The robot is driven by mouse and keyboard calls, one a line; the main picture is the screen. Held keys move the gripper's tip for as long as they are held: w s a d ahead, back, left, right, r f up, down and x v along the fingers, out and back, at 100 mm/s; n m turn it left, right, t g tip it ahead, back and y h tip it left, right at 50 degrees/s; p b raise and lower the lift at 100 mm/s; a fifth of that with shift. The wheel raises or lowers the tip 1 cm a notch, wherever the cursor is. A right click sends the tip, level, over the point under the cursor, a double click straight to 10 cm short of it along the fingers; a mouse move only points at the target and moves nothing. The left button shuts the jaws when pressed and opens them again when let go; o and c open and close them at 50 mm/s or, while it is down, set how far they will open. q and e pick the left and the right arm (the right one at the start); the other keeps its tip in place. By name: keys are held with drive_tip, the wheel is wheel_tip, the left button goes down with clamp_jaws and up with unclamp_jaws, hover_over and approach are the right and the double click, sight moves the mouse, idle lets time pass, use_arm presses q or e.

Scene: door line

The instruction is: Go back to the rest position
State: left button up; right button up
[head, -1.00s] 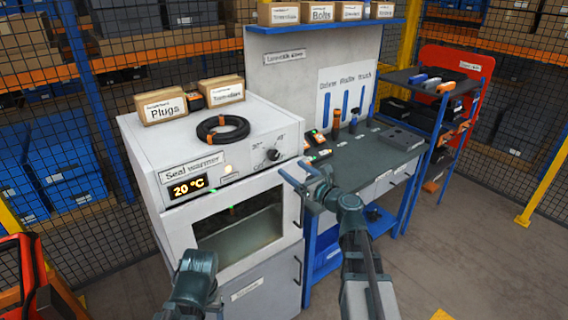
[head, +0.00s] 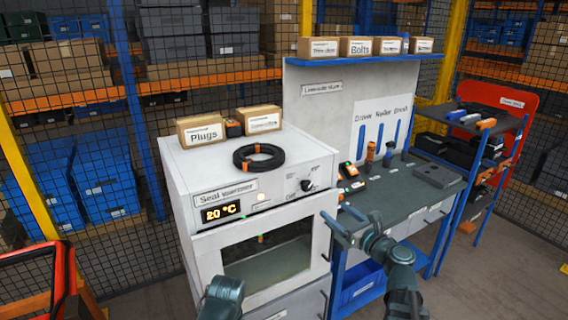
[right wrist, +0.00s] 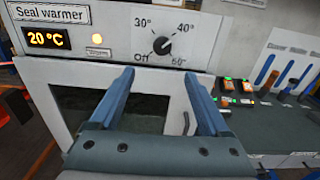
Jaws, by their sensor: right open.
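My right gripper (head: 338,228) is open and empty in front of the right edge of the seal warmer (head: 185,185).
An orange-red frame (head: 68,270) is at the left. Floor is clear at the lower right.

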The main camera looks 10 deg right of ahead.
drive_tip(key=s+a+f+n+g+y, duration=0.1)
drive_tip(key=s+a+f+n+g, duration=0.2)
drive_tip(key=a+n, duration=0.35)
drive_tip(key=s+a+f+n+g+y, duration=0.1)
drive_tip(key=s+a+f+n+g, duration=0.1)
drive_tip(key=a+f+n+g, duration=0.4)
drive_tip(key=s+a+f+n+g, duration=0.1)
drive_tip(key=s+a+f+n, duration=0.15)
drive_tip(key=a+n, duration=0.4)
drive_tip(key=s+a+f+n+g+h, duration=0.2)
drive_tip(key=s+f+n+g+h, duration=0.5)
drive_tip(key=s+n, duration=0.7)
wheel_tip(320, 180, down, 3)
drive_tip(key=n+h, duration=0.2)
drive_tip(key=shift+s+a+f+n+h, duration=0.2)
drive_tip(key=shift+s+a+n+h, duration=0.1)
drive_tip(key=shift+h, duration=0.1)
